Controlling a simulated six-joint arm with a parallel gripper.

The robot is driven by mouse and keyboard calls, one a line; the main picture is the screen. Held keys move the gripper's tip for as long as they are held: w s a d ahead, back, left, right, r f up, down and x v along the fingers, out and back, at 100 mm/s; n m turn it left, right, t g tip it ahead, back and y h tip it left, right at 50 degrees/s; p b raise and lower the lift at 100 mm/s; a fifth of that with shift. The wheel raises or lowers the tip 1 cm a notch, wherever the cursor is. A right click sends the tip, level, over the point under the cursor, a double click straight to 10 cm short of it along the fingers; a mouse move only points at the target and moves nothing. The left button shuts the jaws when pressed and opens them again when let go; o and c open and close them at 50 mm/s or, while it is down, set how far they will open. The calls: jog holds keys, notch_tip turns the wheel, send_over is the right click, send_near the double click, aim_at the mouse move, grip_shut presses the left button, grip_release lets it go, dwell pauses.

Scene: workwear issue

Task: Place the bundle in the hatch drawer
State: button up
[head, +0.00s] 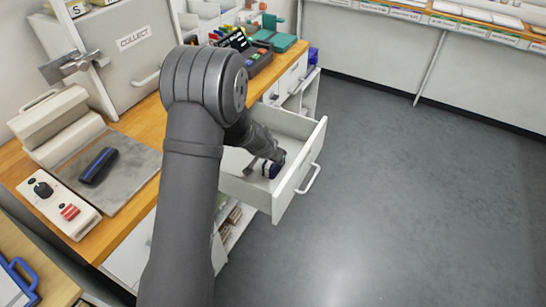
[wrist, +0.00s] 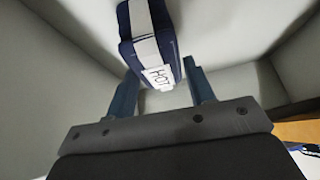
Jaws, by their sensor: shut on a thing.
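The bundle (wrist: 163,30) is dark navy with a pale band around it and a white tag that seems to read "HOT". It also shows in the head view (head: 271,170), low inside the open white drawer (head: 315,155). My gripper (wrist: 160,80) is shut on the bundle, with one finger on each side of it. In the head view my gripper (head: 267,165) reaches down into the drawer. The bundle is close to the drawer floor; I cannot tell whether it touches. My arm hides the left part of the drawer.
A wooden counter (head: 128,130) holds a grey mat with a dark blue roll (head: 99,165) and a control box (head: 58,203). A grey "COLLECT" hatch (head: 125,60) stands behind. The drawer juts out over open grey floor (head: 400,190) on the right.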

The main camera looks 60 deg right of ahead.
jog(key=o, duration=1.4)
jog(key=shift+f, duration=0.1)
jog(key=shift+c, duration=0.2)
jog(key=v, duration=1.2)
jog(key=x, duration=1.2)
